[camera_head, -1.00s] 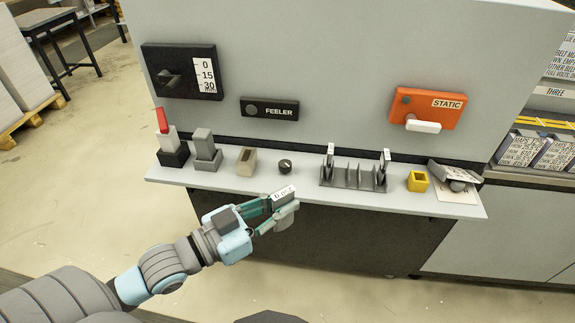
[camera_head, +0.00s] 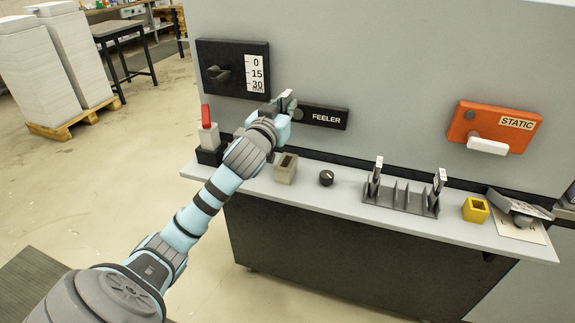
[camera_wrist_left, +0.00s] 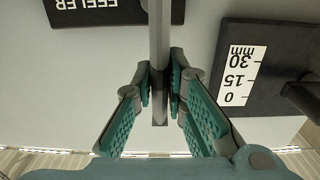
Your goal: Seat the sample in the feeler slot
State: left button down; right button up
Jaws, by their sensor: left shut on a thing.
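The sample (camera_wrist_left: 159,45) is a thin grey piece seen edge-on between my left fingers in the left wrist view. Its pale upper end (camera_head: 288,94) shows in the head view. My left gripper (camera_wrist_left: 160,88) is shut on it; in the head view the gripper (camera_head: 284,108) is in front of the machine's face, at the left end of the black FEELER block (camera_head: 325,118). The block also shows upside down in the wrist view (camera_wrist_left: 98,12), left of the sample. The gripper hides the block's left end, and I cannot tell whether the sample touches it. My right gripper is out of view.
The black dial panel (camera_head: 215,78) with a 0-15-30 scale is left of the gripper. On the shelf below are a red-topped holder (camera_head: 208,135), a beige box (camera_head: 286,168), a knob (camera_head: 326,178), a grey rack (camera_head: 400,198) and a yellow box (camera_head: 475,210). An orange STATIC box (camera_head: 493,126) is at right.

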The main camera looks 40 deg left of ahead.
pick_arm(q)
notch_tip(320, 180, down, 14)
jog(key=b, duration=0.3)
jog(key=shift+r, duration=0.1)
jog(key=c, duration=1.6)
grip_release()
jog(key=v, duration=1.2)
